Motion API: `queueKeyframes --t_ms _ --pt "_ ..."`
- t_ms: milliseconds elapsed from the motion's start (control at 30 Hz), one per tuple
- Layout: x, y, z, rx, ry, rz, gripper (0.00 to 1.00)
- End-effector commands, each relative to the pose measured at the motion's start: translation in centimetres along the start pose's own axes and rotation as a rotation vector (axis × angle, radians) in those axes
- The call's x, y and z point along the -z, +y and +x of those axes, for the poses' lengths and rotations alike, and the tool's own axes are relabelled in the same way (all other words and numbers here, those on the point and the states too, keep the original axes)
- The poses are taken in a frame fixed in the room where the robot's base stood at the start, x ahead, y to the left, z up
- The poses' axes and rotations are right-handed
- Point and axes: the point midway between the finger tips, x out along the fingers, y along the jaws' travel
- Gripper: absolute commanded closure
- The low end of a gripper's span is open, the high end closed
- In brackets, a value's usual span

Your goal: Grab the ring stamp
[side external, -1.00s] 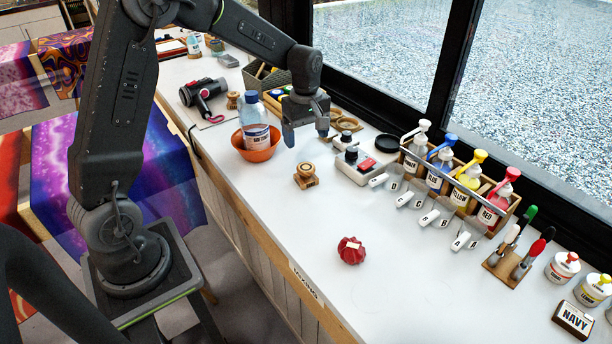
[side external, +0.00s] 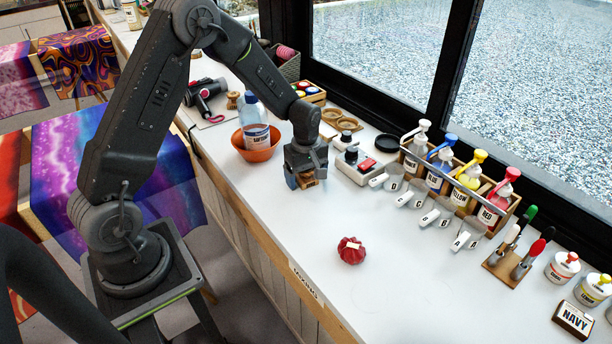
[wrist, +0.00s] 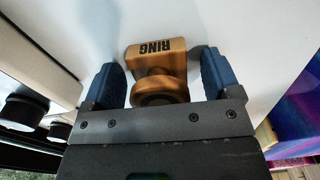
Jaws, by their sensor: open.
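The ring stamp (wrist: 158,60) is a small wooden block with a round knob, and the word RING shows on it in the wrist view. It stands on the white counter. My gripper (wrist: 160,82) is open, with one blue finger on each side of the stamp and a visible gap on at least the right side. In the side view my gripper (side external: 306,184) is low over the counter and hides most of the stamp (side external: 307,178).
An orange bowl (side external: 262,153) with a bottle (side external: 254,122) stands just left of my gripper. Farther right are measuring scoops and a bottle rack (side external: 499,222). A red bundle (side external: 351,250) lies in front on clear counter.

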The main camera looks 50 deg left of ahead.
Motion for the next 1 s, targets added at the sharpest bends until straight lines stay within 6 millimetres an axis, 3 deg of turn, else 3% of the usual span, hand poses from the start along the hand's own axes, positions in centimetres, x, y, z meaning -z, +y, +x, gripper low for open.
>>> queueKeyframes --t_ms 167,733,1000 --pt "0.02 0.0 -0.01 0.0 0.0 0.0 0.17" --pt "0.02 0.01 -0.05 -0.001 0.0 0.0 0.71" --pt "0.03 0.03 -0.21 -0.002 0.001 0.0 0.72"
